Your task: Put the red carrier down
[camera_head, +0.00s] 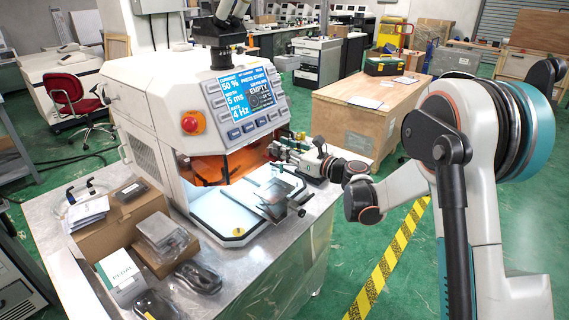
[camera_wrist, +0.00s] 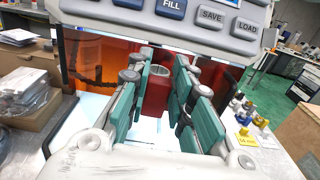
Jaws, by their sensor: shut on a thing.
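The red carrier (camera_wrist: 156,92) is a small red block with a round grey top, seen in the wrist view between the teal finger pads. My gripper (camera_wrist: 158,82) is shut on it, just in front of the machine's orange-lit opening. In the head view my gripper (camera_head: 290,152) is at the right side of the opening, and I cannot make out the carrier there. Whether the carrier's underside touches a surface is hidden.
Boxes (camera_head: 122,212) and dark cables (camera_head: 198,276) crowd the bench's left front.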

